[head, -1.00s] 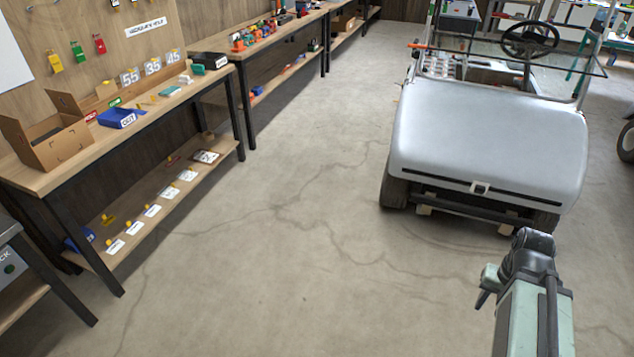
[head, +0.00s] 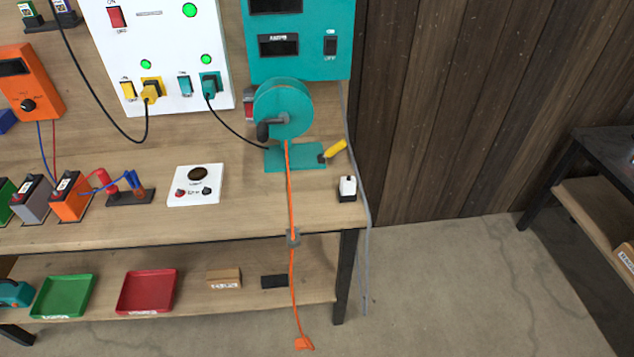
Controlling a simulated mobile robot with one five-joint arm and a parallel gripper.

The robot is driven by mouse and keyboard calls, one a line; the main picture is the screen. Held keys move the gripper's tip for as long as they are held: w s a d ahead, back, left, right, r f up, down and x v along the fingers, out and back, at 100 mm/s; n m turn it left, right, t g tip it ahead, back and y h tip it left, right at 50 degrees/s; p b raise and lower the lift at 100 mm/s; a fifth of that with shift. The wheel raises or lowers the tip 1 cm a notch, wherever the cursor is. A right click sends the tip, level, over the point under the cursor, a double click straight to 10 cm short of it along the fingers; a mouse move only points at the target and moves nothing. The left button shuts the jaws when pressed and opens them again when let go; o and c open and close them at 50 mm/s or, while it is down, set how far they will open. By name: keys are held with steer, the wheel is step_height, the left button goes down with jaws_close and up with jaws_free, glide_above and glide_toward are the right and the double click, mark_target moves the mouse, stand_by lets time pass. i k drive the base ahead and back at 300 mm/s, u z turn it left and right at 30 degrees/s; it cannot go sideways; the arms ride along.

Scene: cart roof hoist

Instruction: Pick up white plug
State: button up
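A small white piece with a black lower part (head: 347,188) stands near the right end of the wooden bench top (head: 250,215). It looks like the white plug, but it is too small to be sure. A yellow plug (head: 150,92) and a teal plug (head: 209,86) sit in the white panel (head: 165,40) on the wall, each with a black cable. My gripper is not in view.
A teal reel (head: 284,108) with an orange cord (head: 291,200) hanging over the front edge stands left of the white piece. A yellow handle (head: 335,149) lies behind it. A grey cable (head: 364,240) hangs at the bench's right end. Floor (head: 450,290) is clear to the right.

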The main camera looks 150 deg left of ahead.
mark_target(347, 188)
steer(key=z, duration=4.4)
steer(key=k, duration=1.35)
steer(key=z, duration=0.85)
